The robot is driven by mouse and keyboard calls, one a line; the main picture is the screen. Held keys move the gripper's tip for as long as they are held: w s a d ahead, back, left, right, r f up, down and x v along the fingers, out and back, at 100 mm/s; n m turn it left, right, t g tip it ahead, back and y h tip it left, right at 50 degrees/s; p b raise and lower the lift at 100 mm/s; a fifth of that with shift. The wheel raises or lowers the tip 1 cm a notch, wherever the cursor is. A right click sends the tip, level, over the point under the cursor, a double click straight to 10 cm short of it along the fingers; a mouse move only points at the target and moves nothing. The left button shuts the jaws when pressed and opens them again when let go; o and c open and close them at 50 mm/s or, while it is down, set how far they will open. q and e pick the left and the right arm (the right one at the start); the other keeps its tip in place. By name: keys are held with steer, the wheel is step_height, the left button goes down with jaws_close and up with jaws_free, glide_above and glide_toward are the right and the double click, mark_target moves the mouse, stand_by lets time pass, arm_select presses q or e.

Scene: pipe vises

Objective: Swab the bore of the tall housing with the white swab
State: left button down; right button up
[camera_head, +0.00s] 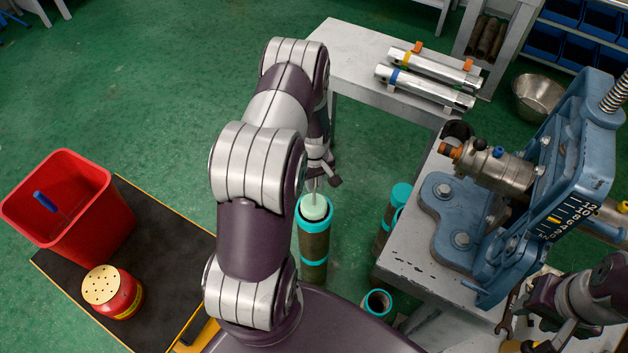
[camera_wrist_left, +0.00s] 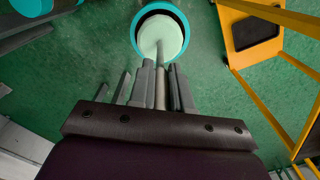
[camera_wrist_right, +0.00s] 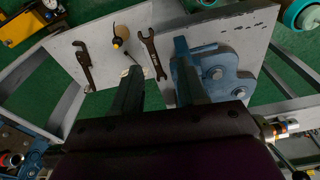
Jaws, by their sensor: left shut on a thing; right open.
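The tall housing (camera_head: 314,245) is a dark olive tube with teal bands, upright on the floor at the centre of the head view. Its teal rim (camera_wrist_left: 184,20) shows in the left wrist view. The white swab has a pale round head (camera_head: 314,207) at the housing's mouth, also seen in the left wrist view (camera_wrist_left: 160,38). I cannot tell how deep the head sits. My left gripper (camera_head: 319,180) is above the housing, shut on the swab's thin handle (camera_wrist_left: 160,85). My right gripper (camera_wrist_right: 158,75) is open and empty over the workbench.
A blue vise (camera_head: 490,225) clamps a metal pipe on the bench (camera_head: 410,270) at right. Shorter housings (camera_head: 377,303) stand beside the tall one. A red bin (camera_head: 65,205) and red can (camera_head: 112,292) are at left. Wrenches (camera_wrist_right: 153,53) lie on the bench.

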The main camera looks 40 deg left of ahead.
arm_select(q)
steer(key=shift+f+b, duration=1.85)
steer(key=shift+f, duration=0.8)
steer(key=shift+r+n+p, duration=0.8)
steer(key=shift+n+p, duration=0.05)
steer(key=shift+n, duration=0.35)
steer(key=shift+r+n+p, duration=0.35)
steer(key=shift+n+p, duration=0.05)
steer(key=shift+n, duration=0.8)
steer(key=m, duration=0.2)
steer(key=f+m, duration=0.1)
steer(key=m, duration=0.1)
steer(key=shift+f, duration=0.1)
steer(key=m, duration=0.2)
steer(key=f+m+b, duration=0.1)
steer(key=m, duration=0.2)
